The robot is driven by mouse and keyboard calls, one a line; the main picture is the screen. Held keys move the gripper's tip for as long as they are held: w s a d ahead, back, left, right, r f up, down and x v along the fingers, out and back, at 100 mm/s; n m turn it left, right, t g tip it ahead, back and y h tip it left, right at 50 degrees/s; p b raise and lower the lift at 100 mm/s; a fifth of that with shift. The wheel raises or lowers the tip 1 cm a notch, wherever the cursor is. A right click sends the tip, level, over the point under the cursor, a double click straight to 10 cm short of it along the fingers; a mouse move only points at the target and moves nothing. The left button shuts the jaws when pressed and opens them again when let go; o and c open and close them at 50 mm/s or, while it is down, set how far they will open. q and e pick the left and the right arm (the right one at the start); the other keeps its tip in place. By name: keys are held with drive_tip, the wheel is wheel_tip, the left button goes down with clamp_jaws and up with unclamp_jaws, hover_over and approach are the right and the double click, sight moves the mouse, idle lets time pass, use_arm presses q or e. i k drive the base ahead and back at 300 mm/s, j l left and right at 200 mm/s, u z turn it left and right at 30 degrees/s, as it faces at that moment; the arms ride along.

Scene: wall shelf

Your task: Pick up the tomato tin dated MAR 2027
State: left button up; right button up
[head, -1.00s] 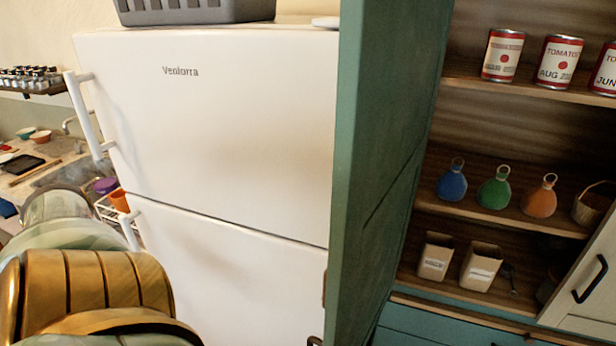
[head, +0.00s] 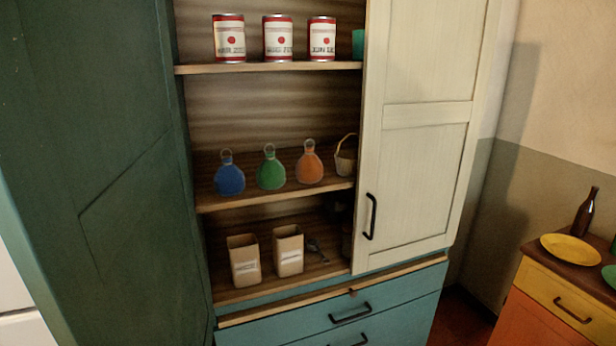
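Three red and white tins stand upright in a row on the top shelf of the wall cabinet. The left tin (head: 229,38) has a blurred date that looks like MAR, with the year not clear. The middle tin (head: 278,38) seems to read AUG. The right tin (head: 321,39) seems to read JUN. The tins are apart from each other. Neither of my grippers is in view.
A green door (head: 85,180) stands open at the left; a cream door (head: 425,140) covers the cabinet's right part. A green cup (head: 358,44) is beside the tins. Below are blue (head: 229,179), green (head: 270,173) and orange (head: 309,168) flasks, a basket (head: 346,158) and two boxes (head: 244,264).

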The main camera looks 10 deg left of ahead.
sight(228, 30)
drive_tip(key=k+j, duration=0.1)
drive_tip(key=j, duration=1.45)
drive_tip(key=l+u, duration=0.15)
drive_tip(key=l, duration=0.3)
drive_tip(key=k+l+u, duration=0.1)
drive_tip(key=l, duration=0.35)
drive_tip(key=l+u, duration=0.15)
drive_tip(key=l, duration=0.25)
drive_tip(key=k+l+u, duration=0.15)
drive_tip(key=l, duration=0.3)
drive_tip(key=k+l+u, duration=0.15)
drive_tip(key=l, duration=0.25)
drive_tip(key=k+l+u, duration=0.1)
drive_tip(key=l, duration=0.3)
drive_tip(key=k+l+u, duration=0.15)
drive_tip(key=l, duration=0.25)
